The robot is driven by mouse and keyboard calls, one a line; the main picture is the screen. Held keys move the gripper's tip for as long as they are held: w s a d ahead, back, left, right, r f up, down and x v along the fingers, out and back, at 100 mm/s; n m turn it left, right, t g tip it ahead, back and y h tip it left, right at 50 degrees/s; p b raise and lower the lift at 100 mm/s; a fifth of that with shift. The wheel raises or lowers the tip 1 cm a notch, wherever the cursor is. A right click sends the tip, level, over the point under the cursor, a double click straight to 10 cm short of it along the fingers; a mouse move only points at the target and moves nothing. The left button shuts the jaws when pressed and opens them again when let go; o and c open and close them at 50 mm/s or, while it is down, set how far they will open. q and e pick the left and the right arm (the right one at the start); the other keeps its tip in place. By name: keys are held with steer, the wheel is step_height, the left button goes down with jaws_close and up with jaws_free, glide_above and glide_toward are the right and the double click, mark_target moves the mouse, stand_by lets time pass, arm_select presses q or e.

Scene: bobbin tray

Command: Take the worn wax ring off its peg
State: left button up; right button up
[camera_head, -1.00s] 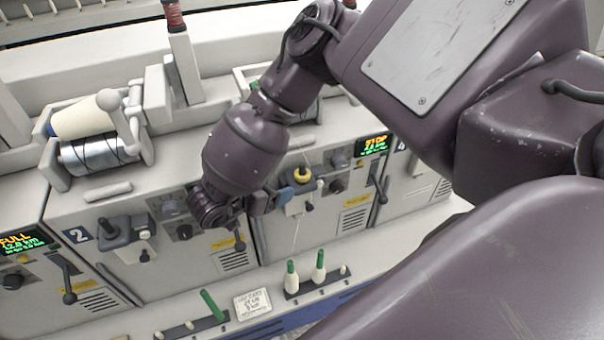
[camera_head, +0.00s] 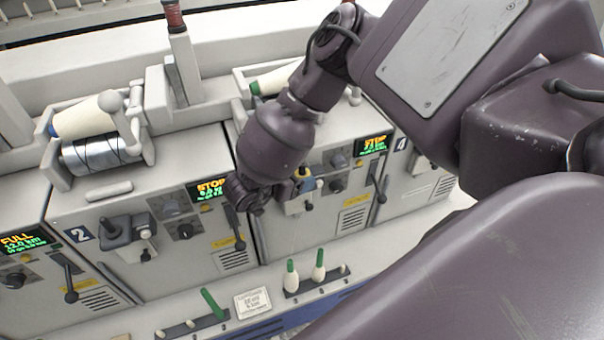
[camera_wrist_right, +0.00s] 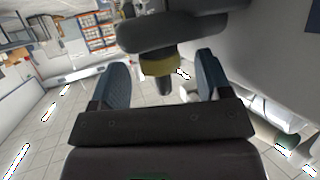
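The worn wax ring (camera_wrist_right: 158,67) is a yellow band around a dark peg (camera_wrist_right: 164,86) in the right wrist view. Nothing is held. My left gripper is not in view.
The peg's dark housing (camera_wrist_right: 175,32) lies just beyond the fingertips. A lever (camera_head: 235,228) stands left of the gripper. Thread packages (camera_head: 88,117) sit on top of the unit at left.

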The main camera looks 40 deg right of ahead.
steer(key=c, duration=0.9)
